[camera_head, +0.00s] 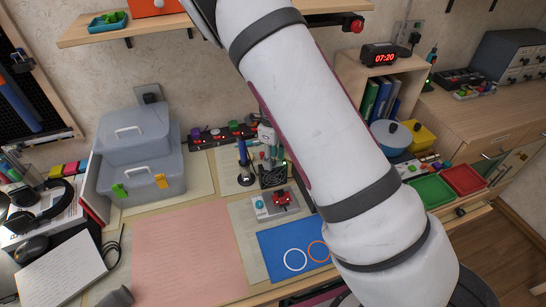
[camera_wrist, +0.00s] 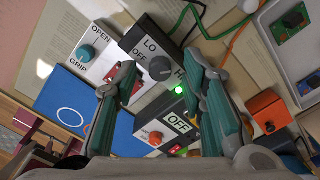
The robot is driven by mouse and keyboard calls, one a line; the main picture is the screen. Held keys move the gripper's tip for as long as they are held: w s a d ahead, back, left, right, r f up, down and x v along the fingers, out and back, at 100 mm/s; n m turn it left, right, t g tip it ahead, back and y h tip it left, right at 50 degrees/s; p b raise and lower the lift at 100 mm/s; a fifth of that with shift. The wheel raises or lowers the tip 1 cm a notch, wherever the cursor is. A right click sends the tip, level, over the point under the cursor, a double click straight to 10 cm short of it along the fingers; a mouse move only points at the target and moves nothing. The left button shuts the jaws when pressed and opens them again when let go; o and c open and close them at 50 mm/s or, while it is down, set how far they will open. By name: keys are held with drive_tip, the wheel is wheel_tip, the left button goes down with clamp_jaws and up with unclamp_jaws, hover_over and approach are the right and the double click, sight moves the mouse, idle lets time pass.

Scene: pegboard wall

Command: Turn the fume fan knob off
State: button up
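In the wrist view, a dark grey round knob (camera_wrist: 160,69) sits on the white face of a black-sided box (camera_wrist: 146,27). The face reads "LO" and a partly hidden "H", and a green light (camera_wrist: 180,90) glows beside it. I take this for the fume fan knob, but no fan label is readable. My gripper (camera_wrist: 161,76) is open, with one teal-padded finger on each side of the knob. Whether the fingers touch it I cannot tell.
A box marked "OPEN" and "GRIP" with a blue knob (camera_wrist: 85,52) is at the left. A panel marked "OFF" (camera_wrist: 178,123) with an orange knob (camera_wrist: 155,138) lies below. Cables (camera_wrist: 205,35) run above right. A blue mat (camera_head: 285,250) lies in front.

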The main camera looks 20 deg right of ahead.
drive_tip(key=shift+f, duration=0.15)
drive_tip(key=shift+c, duration=0.4)
clamp_jaws()
